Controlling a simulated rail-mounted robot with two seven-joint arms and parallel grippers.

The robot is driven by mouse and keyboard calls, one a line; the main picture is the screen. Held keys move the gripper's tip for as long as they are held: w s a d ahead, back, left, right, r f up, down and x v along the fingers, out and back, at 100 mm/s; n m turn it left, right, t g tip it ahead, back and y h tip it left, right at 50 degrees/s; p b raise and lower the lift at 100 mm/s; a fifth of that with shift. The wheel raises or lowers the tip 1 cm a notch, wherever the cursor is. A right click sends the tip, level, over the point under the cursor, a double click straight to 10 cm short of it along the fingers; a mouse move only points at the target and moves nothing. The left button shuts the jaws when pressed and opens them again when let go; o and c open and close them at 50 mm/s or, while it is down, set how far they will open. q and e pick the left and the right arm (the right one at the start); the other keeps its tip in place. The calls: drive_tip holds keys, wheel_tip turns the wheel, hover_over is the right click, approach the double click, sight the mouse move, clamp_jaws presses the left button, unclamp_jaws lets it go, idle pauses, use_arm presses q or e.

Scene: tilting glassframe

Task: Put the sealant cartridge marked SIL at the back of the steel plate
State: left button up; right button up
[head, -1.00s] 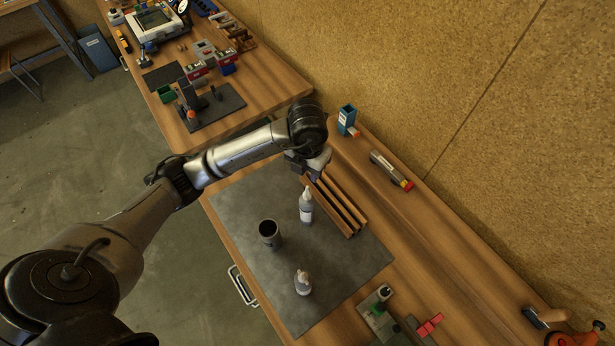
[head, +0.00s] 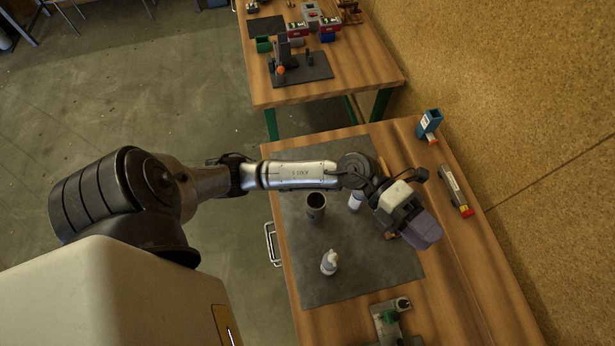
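The steel plate (head: 388,286) is a dark grey sheet on the near bench. A white nozzled bottle (head: 329,263) stands on it towards the front. A second white bottle (head: 356,200) stands farther back, partly hidden by my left arm. No SIL marking is legible on either. A dark open cup (head: 316,206) stands to the left of the second bottle. My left gripper (head: 422,232) is above the plate's right edge and hides most of the wooden rack (head: 391,236). A purple-grey block shows at its end; I cannot tell whether it is held. My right gripper is out of view.
A blue box (head: 429,124) and a grey tool with a red-yellow end (head: 456,190) lie along the bench's right side by the cork wall. A small green-knobbed fixture (head: 391,318) is at the front. Another bench (head: 340,88) stands behind, across a gap.

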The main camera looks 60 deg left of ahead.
use_arm(q)
drive_tip(key=w+a+r+n+t+y, duration=0.1)
drive_tip(key=a+r+n+t+y, duration=0.15)
drive_tip(key=n+t, duration=0.45)
drive_tip(key=w+a+r+n+t+y, duration=0.1)
drive_tip(key=a+n+t+y, duration=0.15)
drive_tip(key=n+t, duration=0.5)
drive_tip(key=s+a+f+n+g+y, duration=0.3)
drive_tip(key=a+f+n+y, duration=0.7)
drive_tip(key=f+n+y, duration=0.4)
drive_tip(key=s+f+n+g, duration=0.1)
drive_tip(key=s+f+g, duration=0.5)
drive_tip(key=s, duration=0.3)
drive_tip(key=s+d+f+n+g+h, duration=0.1)
drive_tip(key=s+f+n+g, duration=0.1)
drive_tip(key=s+f+g, duration=0.3)
drive_tip(key=s+g, duration=0.1)
drive_tip(key=s, duration=0.3)
drive_tip(key=shift+s+f, duration=0.15)
drive_tip(key=shift+f, duration=0.2)
drive_tip(key=shift+g, duration=0.25)
